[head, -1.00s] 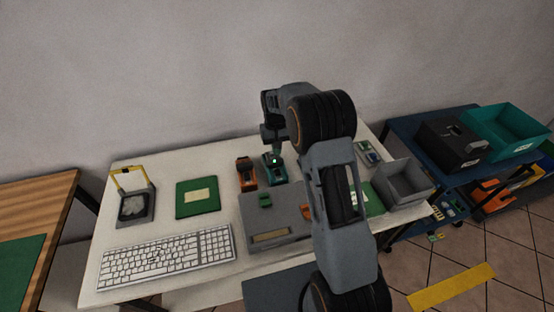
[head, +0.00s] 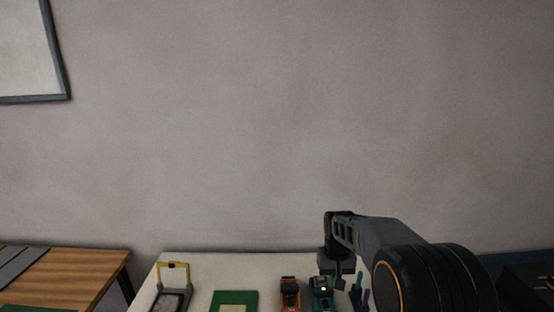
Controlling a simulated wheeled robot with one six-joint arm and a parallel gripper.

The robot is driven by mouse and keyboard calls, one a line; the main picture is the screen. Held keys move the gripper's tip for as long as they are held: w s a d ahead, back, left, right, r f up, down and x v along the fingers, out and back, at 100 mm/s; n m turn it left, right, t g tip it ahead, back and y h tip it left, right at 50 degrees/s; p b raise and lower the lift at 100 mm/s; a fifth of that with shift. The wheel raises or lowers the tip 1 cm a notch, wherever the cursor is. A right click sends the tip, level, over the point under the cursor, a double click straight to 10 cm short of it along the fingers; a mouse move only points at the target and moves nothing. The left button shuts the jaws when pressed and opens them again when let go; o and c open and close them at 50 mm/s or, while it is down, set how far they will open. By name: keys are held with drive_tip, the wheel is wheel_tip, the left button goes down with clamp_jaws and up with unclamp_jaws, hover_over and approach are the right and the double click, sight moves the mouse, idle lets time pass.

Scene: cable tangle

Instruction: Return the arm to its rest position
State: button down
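My arm rises at the lower right of the head view, with a dark rounded joint nearest the camera. Its far end, with my gripper (head: 336,268), hangs over the back part of the white table (head: 220,268). The fingers are small and dark, and I cannot tell whether they are open or shut. A teal device (head: 322,294) with a small light stands just below the gripper. I cannot tell whether the two touch.
An orange device (head: 290,294), a green board (head: 234,301) and a yellow-framed stand (head: 173,286) are along the table. A wooden table (head: 75,272) stands left. A black box (head: 527,288) is at the right. The wall behind is bare except for a frame (head: 32,55).

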drive_tip(key=s+r+t, duration=0.2)
drive_tip(key=s+r, duration=0.2)
drive_tip(key=s, duration=0.5)
drive_tip(key=s+r+t, duration=0.3)
drive_tip(key=s+r, duration=0.1)
drive_tip(key=s, duration=0.5)
drive_tip(key=shift+s+d+r, duration=0.15)
drive_tip(key=shift+s+r, duration=0.05)
drive_tip(key=shift+r, duration=0.15)
